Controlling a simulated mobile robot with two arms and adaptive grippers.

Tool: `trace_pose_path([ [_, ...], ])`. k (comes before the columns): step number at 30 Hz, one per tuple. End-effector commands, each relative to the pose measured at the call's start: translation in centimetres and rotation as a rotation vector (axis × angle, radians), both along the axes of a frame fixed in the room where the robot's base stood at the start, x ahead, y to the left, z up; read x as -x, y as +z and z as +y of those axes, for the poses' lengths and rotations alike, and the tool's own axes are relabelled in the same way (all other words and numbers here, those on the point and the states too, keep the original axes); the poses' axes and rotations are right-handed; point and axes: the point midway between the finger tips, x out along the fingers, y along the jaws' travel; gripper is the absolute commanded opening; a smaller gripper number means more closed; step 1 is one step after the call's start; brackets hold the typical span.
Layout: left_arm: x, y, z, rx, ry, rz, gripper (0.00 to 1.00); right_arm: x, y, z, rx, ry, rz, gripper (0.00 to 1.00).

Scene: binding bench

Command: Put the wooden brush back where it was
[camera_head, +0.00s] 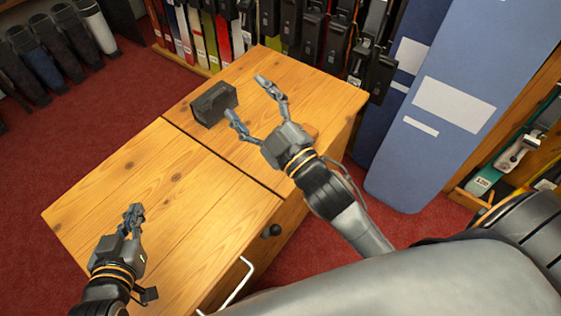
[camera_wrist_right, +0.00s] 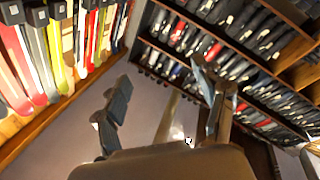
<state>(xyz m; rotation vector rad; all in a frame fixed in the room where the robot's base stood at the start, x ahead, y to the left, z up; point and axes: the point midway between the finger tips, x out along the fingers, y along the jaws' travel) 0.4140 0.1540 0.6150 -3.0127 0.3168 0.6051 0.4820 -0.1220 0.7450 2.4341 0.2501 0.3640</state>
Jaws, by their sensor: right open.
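The dark box (camera_head: 214,104) stands on the wooden bench (camera_head: 160,165), close to my right fingertips. The bench's middle and left are clear.

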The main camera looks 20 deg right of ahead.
Motion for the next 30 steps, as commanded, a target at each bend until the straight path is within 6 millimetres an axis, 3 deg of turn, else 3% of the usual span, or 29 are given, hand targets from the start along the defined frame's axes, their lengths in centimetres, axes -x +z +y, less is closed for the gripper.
trace_pose_path([
  [1, 0.0, 0.0, 0.0, 0.0, 0.0, 0.0, 0.0, 0.8, -2.8, -1.2, -0.117, -0.029, 0.152, 0.71],
  [3, 0.0, 0.0, 0.0, 0.0, 0.0, 0.0, 0.0, 2.1, -6.1, -2.3, -0.258, -0.064, 0.334, 0.71],
  [6, 0.0, 0.0, 0.0, 0.0, 0.0, 0.0, 0.0, 4.3, -9.8, -3.1, -0.41, -0.101, 0.536, 0.71],
  [9, 0.0, 0.0, 0.0, 0.0, 0.0, 0.0, 0.0, 5.9, -11.9, -3.3, -0.503, -0.125, 0.66, 0.71],
  [14, 0.0, 0.0, 0.0, 0.0, 0.0, 0.0, 0.0, 6.9, -13.0, -3.3, -0.549, -0.138, 0.726, 0.71],
  [30, -0.1, 0.1, 0.1, -0.002, 0.0, -0.003, 0.0, 6.8, -13.0, -3.2, -0.544, -0.136, 0.722, 0.71],
])
